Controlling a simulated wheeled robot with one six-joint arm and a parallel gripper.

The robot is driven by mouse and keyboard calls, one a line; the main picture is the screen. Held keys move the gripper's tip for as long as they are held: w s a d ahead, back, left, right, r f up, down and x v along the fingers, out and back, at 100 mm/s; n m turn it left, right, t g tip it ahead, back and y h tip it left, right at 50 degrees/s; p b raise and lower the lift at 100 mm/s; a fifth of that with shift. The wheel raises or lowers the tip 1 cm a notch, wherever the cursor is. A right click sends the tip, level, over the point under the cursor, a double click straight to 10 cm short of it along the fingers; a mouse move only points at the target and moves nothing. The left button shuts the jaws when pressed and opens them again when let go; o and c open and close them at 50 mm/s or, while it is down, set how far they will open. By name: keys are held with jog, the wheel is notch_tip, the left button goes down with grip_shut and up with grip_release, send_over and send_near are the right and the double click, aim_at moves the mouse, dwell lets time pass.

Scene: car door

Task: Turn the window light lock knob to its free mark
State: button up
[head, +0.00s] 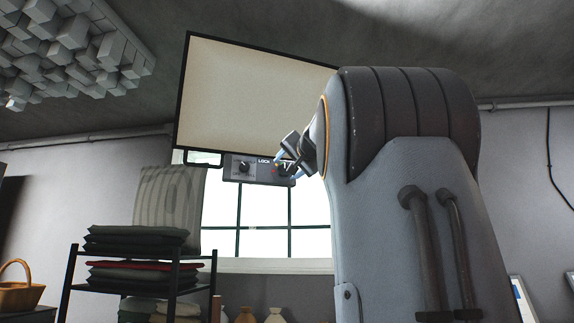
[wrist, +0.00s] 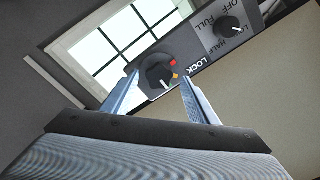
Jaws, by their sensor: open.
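The lock knob (wrist: 158,70) is a round black knob on a grey control panel (wrist: 192,48) below the light, beside the printed word LOCK. A red mark and an orange mark sit at its rim; I cannot read which is the free mark. Its white pointer line appears to aim toward the picture's bottom, off the orange mark. My gripper (wrist: 160,78) is open, with its two blue fingers on either side of the knob in the wrist view; contact cannot be told. In the head view my gripper (head: 287,156) partly hides the knob.
A second knob (head: 244,167) with OFF, HALF and FULL labels is on the same panel. The large cream light panel (head: 255,95) hangs above, before a window (head: 262,220). A shelf (head: 150,245) with folded cloths stands at lower left.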

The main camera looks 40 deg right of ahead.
aim_at(284, 170)
jog(key=shift+p+x, duration=0.35)
jog(key=shift+x, duration=0.75)
jog(key=c, duration=1.1)
